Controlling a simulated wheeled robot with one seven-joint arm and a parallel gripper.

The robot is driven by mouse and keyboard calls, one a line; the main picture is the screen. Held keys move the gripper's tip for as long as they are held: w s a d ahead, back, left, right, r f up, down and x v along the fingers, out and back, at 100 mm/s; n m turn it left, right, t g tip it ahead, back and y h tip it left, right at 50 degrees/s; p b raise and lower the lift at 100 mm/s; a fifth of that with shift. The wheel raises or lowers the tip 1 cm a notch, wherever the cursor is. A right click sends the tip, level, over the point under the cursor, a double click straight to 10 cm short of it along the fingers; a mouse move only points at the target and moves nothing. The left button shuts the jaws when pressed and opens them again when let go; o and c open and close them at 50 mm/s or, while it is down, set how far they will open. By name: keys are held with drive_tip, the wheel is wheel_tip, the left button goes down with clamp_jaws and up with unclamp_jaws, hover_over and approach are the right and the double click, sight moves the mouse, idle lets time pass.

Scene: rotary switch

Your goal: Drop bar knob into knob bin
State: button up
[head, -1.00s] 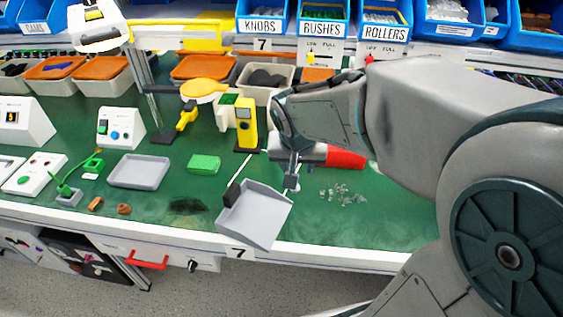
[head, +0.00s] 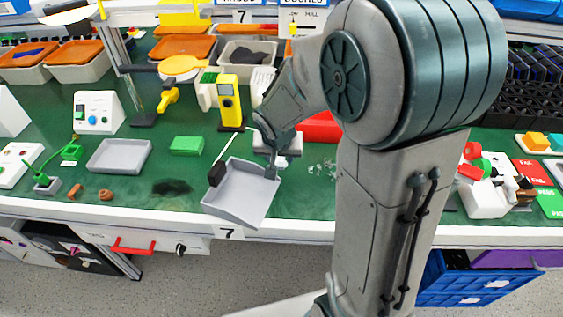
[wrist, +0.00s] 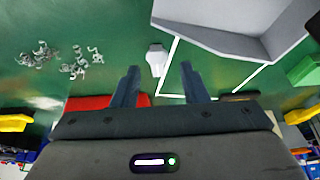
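In the wrist view a small pale grey piece, which looks like the bar knob (wrist: 157,58), lies on the green table inside white marking lines. My gripper (wrist: 157,83) is open, with one finger on each side of the line to the piece; the piece is just beyond the fingertips and nothing is held. In the head view my gripper (head: 271,171) points down beside the right edge of a grey dustpan; I cannot make out the knob there. The knob bin is almost wholly cut off at the top edge; only the lower part of its label (head: 237,2) shows.
The grey dustpan (head: 243,196) lies close by my gripper, its raised wall near in the wrist view. Small metal bits (wrist: 75,62) are scattered on the other side. A yellow device (head: 230,103) and a red object (head: 321,127) stand behind. A grey tray (head: 119,155) lies left.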

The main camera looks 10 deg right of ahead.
sight(282, 162)
drive_tip(key=shift+d+x, duration=0.2)
drive_tip(key=shift+x, duration=1.8)
clamp_jaws()
drive_tip(key=shift+r, duration=0.15)
